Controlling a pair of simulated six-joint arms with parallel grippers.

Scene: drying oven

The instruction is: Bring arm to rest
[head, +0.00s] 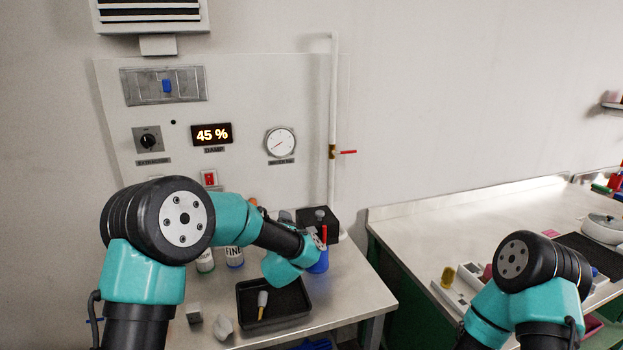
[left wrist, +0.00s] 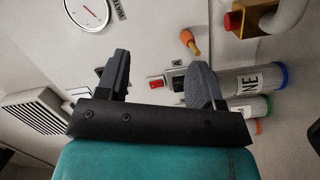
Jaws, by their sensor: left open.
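My left arm (head: 230,218) reaches from the left over the small bench, with its wrist bent low near a blue container (head: 318,264). My left gripper (left wrist: 160,64) is open in the left wrist view, its two dark fingers apart with nothing held between them. In the head view the fingers are mostly hidden behind the wrist. My right arm (head: 520,285) shows at the bottom right, bent at the elbow. Its gripper is out of the picture.
A black tray (head: 246,318) holding a small pale-handled tool lies on the bench. Labelled jars (head: 234,257) stand behind my left forearm. The wall panel has a 45 % display (head: 211,134), a gauge (head: 281,142) and a pipe (head: 333,100). Another bench (head: 440,225) stands right.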

